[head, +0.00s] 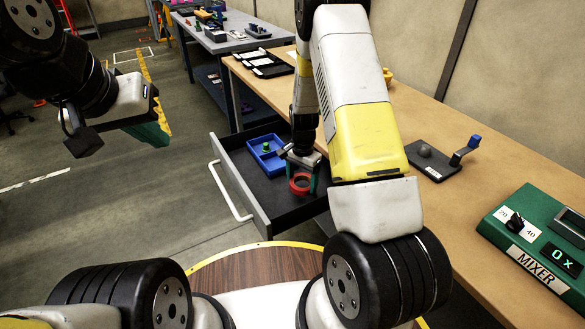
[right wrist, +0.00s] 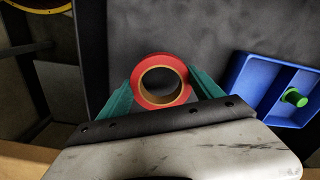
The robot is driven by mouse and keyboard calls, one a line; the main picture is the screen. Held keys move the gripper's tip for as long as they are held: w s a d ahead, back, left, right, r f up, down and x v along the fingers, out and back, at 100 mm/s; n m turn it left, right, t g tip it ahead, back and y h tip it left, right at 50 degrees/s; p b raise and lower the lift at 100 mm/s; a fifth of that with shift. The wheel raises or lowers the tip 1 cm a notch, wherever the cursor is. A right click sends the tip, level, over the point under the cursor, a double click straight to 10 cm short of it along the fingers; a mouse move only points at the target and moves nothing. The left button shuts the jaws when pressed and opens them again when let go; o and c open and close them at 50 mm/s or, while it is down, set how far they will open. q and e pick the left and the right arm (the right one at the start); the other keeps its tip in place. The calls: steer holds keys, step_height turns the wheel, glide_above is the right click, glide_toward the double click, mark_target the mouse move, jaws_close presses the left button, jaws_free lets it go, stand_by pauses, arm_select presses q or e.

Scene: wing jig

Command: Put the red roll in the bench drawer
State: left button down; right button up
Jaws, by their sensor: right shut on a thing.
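The red roll (head: 300,186) is a ring of tape with a tan core. The bench drawer (head: 262,196) is pulled open, with a dark grey floor and a pale handle. My right gripper (head: 300,180) is shut on the roll, with its green fingers on either side of it, over the drawer. The roll (right wrist: 160,80) also shows between the fingertips in the right wrist view, with the drawer floor (right wrist: 210,35) behind it. I cannot tell whether the roll touches the floor. My left gripper (head: 150,130) is off to the left, away from the bench, and its finger gap is unclear.
A blue tray (head: 258,146) with a green piece (head: 266,147) lies in the drawer, beside the roll. On the wooden bench (head: 430,205) stand a black fixture with a blue lever (head: 440,165) and a green mixer box (head: 515,255).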

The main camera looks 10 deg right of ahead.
steer(key=shift+f, duration=1.65)
steer(key=shift+f, duration=0.15)
steer(key=o, duration=1.4)
steer(key=s+r+n+t+y, duration=0.1)
steer(key=s+r+n+t, duration=0.15)
steer(key=r, duration=2.15)
steer(key=s+a+r+n+t, duration=0.1)
steer(key=s+r+n, duration=0.3)
steer(key=s+r, duration=0.4)
steer(key=s+r+n+t+y, duration=0.1)
steer(key=s+r+n+t, duration=0.1)
steer(key=s+r, duration=0.7)
steer(key=s+n, duration=0.1)
steer(key=s, duration=0.3)
steer(key=shift+s+a+r+n+t, duration=0.2)
steer(key=shift+s+a+n+t, duration=0.1)
steer(key=shift+a+n+t, duration=0.1)
